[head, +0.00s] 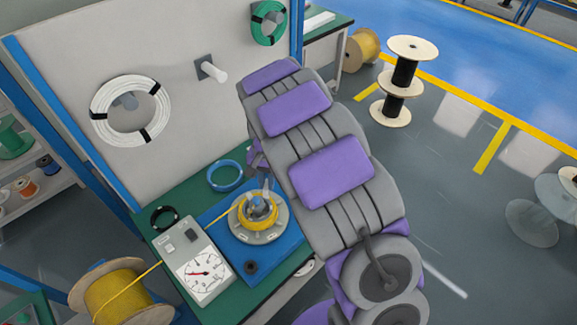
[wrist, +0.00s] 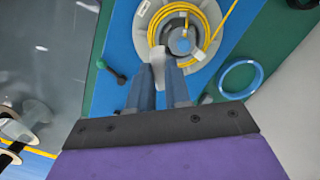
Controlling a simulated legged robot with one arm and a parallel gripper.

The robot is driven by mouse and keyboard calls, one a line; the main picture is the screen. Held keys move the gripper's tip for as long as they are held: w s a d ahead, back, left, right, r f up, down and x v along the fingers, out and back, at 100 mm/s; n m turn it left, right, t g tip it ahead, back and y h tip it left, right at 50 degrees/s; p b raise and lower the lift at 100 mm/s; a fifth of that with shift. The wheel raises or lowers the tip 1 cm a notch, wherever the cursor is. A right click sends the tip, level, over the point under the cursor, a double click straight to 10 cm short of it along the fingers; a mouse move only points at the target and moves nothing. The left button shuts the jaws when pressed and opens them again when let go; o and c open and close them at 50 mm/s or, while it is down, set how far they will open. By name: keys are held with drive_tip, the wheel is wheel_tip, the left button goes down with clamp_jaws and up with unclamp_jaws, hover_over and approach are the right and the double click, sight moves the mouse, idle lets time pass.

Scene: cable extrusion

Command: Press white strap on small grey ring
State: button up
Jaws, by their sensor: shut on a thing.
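My gripper (wrist: 160,72) is shut on the white strap (wrist: 157,56), a small pale piece between the fingertips in the wrist view. The strap's tip is at the near side of the yellow cable coil (wrist: 209,22). The small grey ring (wrist: 180,44) sits inside the coil, just beyond the fingertips and slightly right. Whether the strap touches it, I cannot tell. In the head view, the yellow coil (head: 242,226) lies on a round grey plate (head: 277,230), and the ring at its middle is small and partly hidden by my gripper.
The plate stands on a blue base (head: 290,243) on a green table (head: 178,200). A gauge box (head: 203,272), a blue cable ring (head: 212,178) and a black ring (head: 153,217) are nearby. A yellow cable runs left to a wooden spool (head: 115,290). A grey panel stands behind.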

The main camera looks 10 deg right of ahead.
drive_tip(key=s+a+m+p, duration=0.1)
drive_tip(key=s+a+m, duration=0.15)
drive_tip(key=a, duration=0.35)
drive_tip(key=shift+m, duration=0.25)
drive_tip(key=f+b, duration=0.1)
drive_tip(key=f, duration=0.1)
drive_tip(key=f+b, duration=0.1)
drive_tip(key=f, duration=0.2)
drive_tip(key=s+a+f+b, duration=0.1)
drive_tip(key=f, duration=0.2)
drive_tip(key=shift+s+a+f, duration=0.1)
drive_tip(key=shift+a+f, duration=0.1)
drive_tip(key=shift+f, duration=0.25)
drive_tip(key=shift+a, duration=0.15)
drive_tip(key=shift+d, duration=0.35)
drive_tip(key=shift+s+a+p, duration=0.1)
drive_tip(key=shift+a+p, duration=0.2)
